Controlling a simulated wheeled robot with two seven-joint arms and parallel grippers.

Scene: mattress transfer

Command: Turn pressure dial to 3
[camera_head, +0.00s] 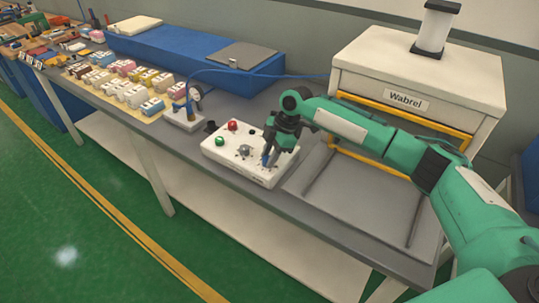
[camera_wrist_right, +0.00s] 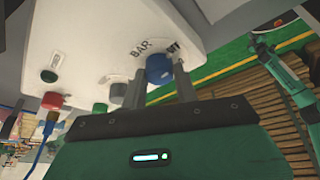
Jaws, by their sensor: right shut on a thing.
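The white control box (camera_head: 225,150) sits on the grey bench. The blue dial (camera_wrist_right: 159,68) is on its face beside the lettering BAR, and shows in part in the head view (camera_head: 267,160). My right gripper (camera_head: 267,162) reaches down to the box's right part. In the right wrist view its two fingers (camera_wrist_right: 158,88) stand on either side of the blue dial and are shut on it. The dial's pointer and most scale marks are hidden or unreadable. My left gripper is not seen.
The box also carries a green button (camera_head: 219,141), a red button (camera_head: 232,126) and a grey knob (camera_head: 245,150). A small gauge (camera_head: 195,95) stands to its left. The press marked Wabrel (camera_head: 420,75) stands right.

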